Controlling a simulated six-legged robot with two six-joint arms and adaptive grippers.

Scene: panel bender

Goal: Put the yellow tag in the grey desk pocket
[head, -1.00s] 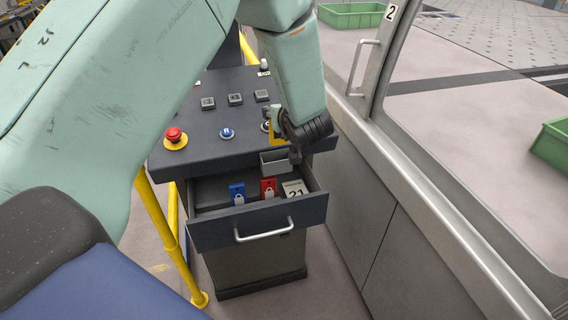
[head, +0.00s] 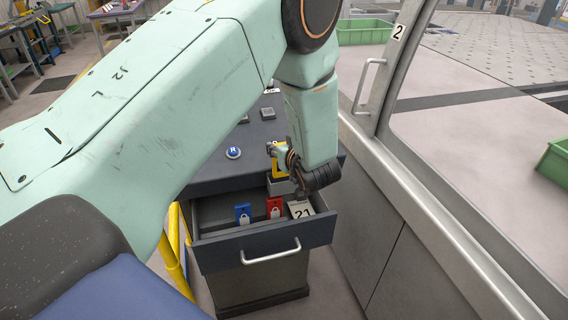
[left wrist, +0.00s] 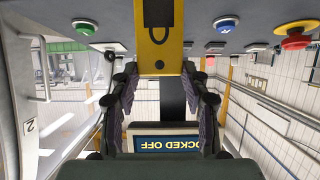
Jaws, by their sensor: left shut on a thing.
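The yellow tag (head: 279,162) is held by my left gripper (head: 288,161) over the console, above the open drawer. In the left wrist view, the yellow tag (left wrist: 158,42) sits between the two fingers (left wrist: 160,75), which are shut on it. The small grey pocket (head: 281,187) is at the back right of the drawer, just below the gripper and tag. I cannot tell whether the tag touches it. The gripper partly covers the pocket. My right gripper is not in view.
The open drawer (head: 222,252) holds a blue tag (head: 243,213), a red tag (head: 274,207) and a card marked 21 (head: 300,209). A blue button (head: 233,152) is on the console. A machine wall with a metal ledge (head: 420,205) stands close on the right.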

